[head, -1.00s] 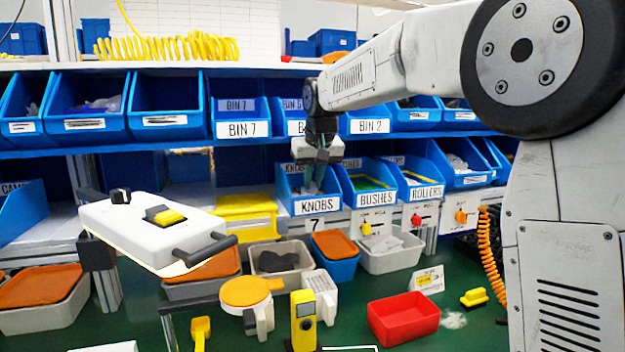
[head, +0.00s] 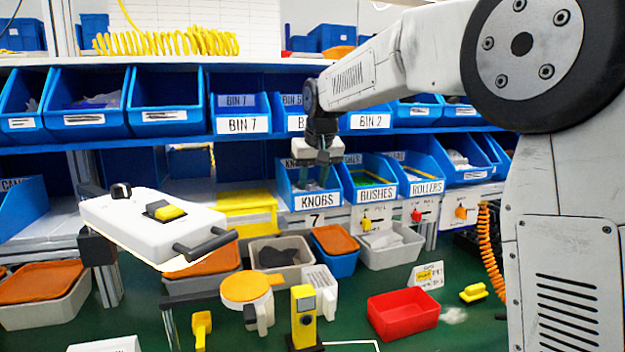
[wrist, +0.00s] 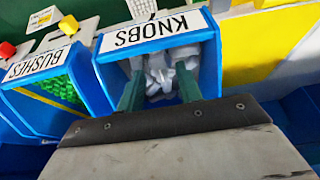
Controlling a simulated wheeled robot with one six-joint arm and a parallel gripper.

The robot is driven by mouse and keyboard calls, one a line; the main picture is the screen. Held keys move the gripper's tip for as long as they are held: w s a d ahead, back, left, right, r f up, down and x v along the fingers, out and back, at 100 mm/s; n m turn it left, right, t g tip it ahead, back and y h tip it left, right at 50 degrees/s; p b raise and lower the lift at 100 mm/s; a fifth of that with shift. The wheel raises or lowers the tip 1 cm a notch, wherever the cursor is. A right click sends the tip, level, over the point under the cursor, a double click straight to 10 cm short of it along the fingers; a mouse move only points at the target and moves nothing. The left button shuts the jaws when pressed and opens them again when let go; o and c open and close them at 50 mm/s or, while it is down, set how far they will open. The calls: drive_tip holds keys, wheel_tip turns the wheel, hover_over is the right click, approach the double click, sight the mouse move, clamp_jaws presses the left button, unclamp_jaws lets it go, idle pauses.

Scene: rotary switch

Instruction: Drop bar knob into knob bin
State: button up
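The knob bin (head: 316,201) is a blue bin labelled KNOBS on the lower shelf. It also shows in the wrist view (wrist: 208,48). My gripper (head: 312,184) is over this bin, pointing down, with its two green fingers spread apart. In the wrist view my gripper (wrist: 159,92) has its fingers reaching over the bin opening. Several pale grey-white pieces (wrist: 160,72) lie in the bin and show between the fingers. I see nothing clamped in the fingers. I cannot tell which piece is the bar knob.
The BUSHES bin (head: 375,194) stands right beside the knob bin, then the ROLLERS bin (head: 425,188). A shelf of blue bins is above. A white box with a yellow knob (head: 170,213) is at the left. A red tray (head: 403,316) stands on the green bench.

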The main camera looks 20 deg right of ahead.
drive_tip(key=v, duration=1.3)
drive_tip(key=shift+w+r, duration=0.15)
drive_tip(key=shift+w, duration=0.05)
drive_tip(key=shift+s, duration=0.1)
drive_tip(key=s+d+f+g, duration=0.1)
drive_tip(key=s+f, duration=0.6)
drive_tip(key=s, duration=0.6)
drive_tip(key=s+d+f+g, duration=0.1)
drive_tip(key=s+f, duration=0.7)
drive_tip(key=s, duration=0.5)
drive_tip(key=s+d+f+g, duration=0.1)
drive_tip(key=s+f, duration=0.7)
drive_tip(key=s, duration=0.5)
drive_tip(key=shift+f, duration=0.25)
